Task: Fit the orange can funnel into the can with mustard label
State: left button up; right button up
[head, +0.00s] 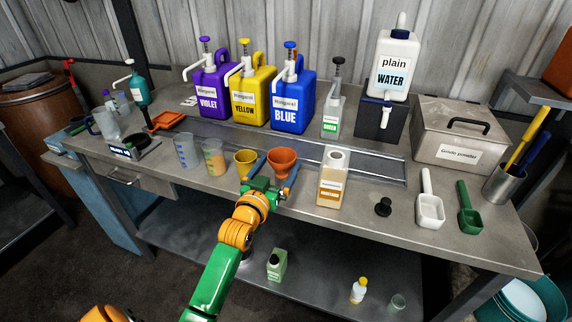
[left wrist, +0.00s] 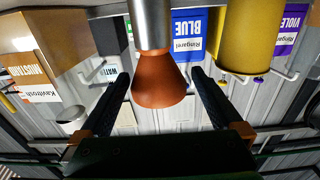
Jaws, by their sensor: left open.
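The orange can funnel (head: 283,160) stands wide mouth up on the bench. In the left wrist view, which is upside down, its orange cone (left wrist: 160,85) joins a silver cylinder (left wrist: 151,24) below. My left gripper (head: 270,178) is open at the funnel, and its fingers (left wrist: 160,74) show on either side of the cone with visible gaps. I cannot tell whether either touches. The can with mustard label (head: 333,180) is a beige box-shaped can with a round opening on top, upright to the right; it also shows in the left wrist view (left wrist: 65,35). My right gripper is not in view.
A yellow cup or funnel (head: 245,162) stands close left of the orange one. Measuring beakers (head: 213,157) are further left. Violet, yellow and blue (head: 293,101) pump jugs line the back. A black cap (head: 383,207) and scoops (head: 430,210) lie right of the can.

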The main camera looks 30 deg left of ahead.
aim_at(285, 157)
pick_arm(q)
jog(key=shift+w+r, duration=0.2)
jog(key=x, duration=0.3)
jog(key=f+x, duration=0.1)
jog(key=x, duration=0.1)
jog(key=shift+w+d, duration=0.1)
jog(key=shift+w, duration=0.1)
jog(key=shift+s+r, duration=0.2)
jog(key=shift+c, duration=0.9)
jog(key=c, duration=1.2)
